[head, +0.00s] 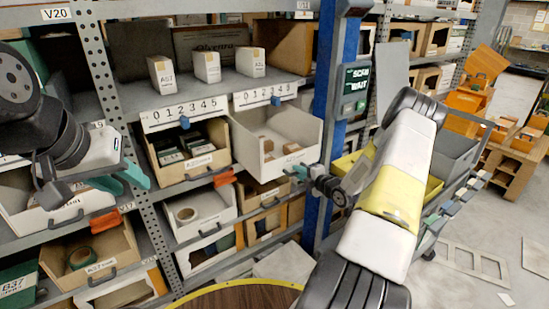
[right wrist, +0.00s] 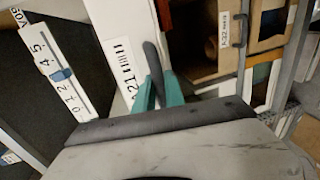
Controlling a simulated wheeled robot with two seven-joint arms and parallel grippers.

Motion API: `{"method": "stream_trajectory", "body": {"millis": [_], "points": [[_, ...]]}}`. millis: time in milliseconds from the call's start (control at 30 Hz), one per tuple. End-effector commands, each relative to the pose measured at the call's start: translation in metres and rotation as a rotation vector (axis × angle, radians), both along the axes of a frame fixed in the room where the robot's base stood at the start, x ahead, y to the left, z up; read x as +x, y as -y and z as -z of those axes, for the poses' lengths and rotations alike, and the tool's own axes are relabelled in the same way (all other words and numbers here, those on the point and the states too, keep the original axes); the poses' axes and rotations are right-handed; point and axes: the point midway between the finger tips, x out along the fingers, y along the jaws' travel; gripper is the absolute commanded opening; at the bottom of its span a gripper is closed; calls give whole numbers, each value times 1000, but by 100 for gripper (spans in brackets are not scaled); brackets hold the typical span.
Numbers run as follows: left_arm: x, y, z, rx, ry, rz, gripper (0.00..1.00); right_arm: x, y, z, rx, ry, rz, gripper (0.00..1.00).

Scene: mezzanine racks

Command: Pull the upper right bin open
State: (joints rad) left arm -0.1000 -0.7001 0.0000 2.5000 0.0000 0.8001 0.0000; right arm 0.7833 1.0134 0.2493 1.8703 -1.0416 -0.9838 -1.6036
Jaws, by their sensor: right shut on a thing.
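The upper right bin (head: 302,155) is a white tray with a paper label on its front, under a number strip. It stands further out of the rack than the bin to its left, and small brown items lie inside. My right gripper (head: 300,172) is at the bin's front. In the right wrist view its teal fingers (right wrist: 158,92) are closed on the dark handle (right wrist: 153,62) of the bin, beside the label. My left gripper (head: 122,180) is at the left with its teal fingers apart, empty, in front of the rack.
The upper left bin (head: 212,159) holds dark boxes. White cartons (head: 207,67) stand on the shelf above. A blue post (head: 335,100) with a screen is right of the bin. A round wooden top (head: 240,297) is below.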

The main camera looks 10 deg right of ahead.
Motion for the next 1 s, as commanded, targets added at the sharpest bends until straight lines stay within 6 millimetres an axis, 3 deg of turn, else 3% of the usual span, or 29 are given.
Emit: {"method": "stream_trajectory", "body": {"millis": [200, 500, 700, 1000], "points": [[0, 0, 0, 0, 0, 0, 36, -56, 20, 1, 0, -3, 1, 0], [0, 0, 0, 0, 0, 0, 36, -109, 39, 1, 1, -3, 0, 0], [0, 0, 0, 0, 0, 0, 36, -125, 45, 0, 0, -1, -1, 0], [0, 0, 0, 0, 0, 0, 36, -131, 46, 1, -1, -1, -3, 0]]}}
